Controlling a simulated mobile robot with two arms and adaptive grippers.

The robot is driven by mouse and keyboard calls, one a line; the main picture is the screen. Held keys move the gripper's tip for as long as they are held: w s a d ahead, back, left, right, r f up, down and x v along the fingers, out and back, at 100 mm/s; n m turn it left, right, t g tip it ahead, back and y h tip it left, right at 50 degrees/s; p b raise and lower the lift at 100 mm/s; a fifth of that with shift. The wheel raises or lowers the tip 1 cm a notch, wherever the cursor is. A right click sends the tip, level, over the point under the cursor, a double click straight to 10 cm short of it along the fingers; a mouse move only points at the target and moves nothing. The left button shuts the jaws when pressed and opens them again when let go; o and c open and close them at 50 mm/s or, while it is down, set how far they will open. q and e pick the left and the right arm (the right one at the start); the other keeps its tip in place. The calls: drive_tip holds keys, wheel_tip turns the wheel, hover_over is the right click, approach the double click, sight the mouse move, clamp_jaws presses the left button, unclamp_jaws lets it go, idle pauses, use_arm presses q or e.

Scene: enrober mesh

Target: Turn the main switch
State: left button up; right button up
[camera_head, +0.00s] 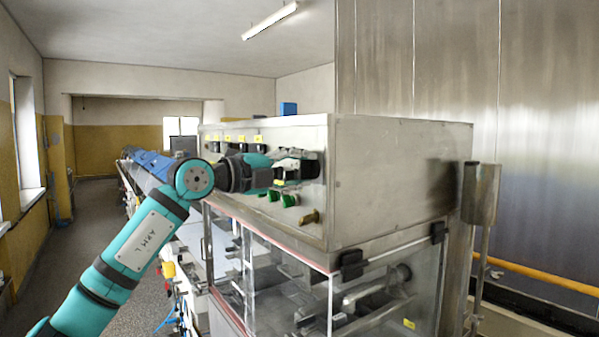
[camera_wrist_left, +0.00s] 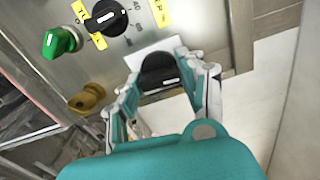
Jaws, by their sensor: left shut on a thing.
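The main switch (camera_wrist_left: 160,72) is a black rotary knob on a pale plate at the edge of the steel control panel, seen in the left wrist view. A short white mark shows on it. My left gripper (camera_wrist_left: 165,86) has its two teal and grey fingers on either side of the knob and is shut on it. In the head view my left gripper (camera_head: 303,164) is against the front of the panel (camera_head: 316,215), and the arm and fingers hide most of the switch. My right gripper is in neither view.
Beside the switch are a black dial (camera_wrist_left: 108,18) with yellow labels, a green knob (camera_wrist_left: 62,42) and a brass-coloured knob (camera_wrist_left: 88,98). Below the control cabinet (camera_head: 400,180) is a clear-walled enclosure (camera_head: 300,285). Open floor (camera_head: 90,225) lies to the left.

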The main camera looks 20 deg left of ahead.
use_arm(q)
drive_tip(key=m+b, duration=0.1)
drive_tip(key=m, duration=0.3)
drive_tip(key=shift+f, duration=0.1)
drive_tip(key=m+b, duration=0.1)
drive_tip(key=m, duration=0.3)
drive_tip(key=m+b, duration=0.1)
drive_tip(key=m, duration=0.3)
drive_tip(key=shift+m, duration=2.4)
drive_tip(key=o, duration=1.2)
drive_tip(key=shift+c, duration=0.2)
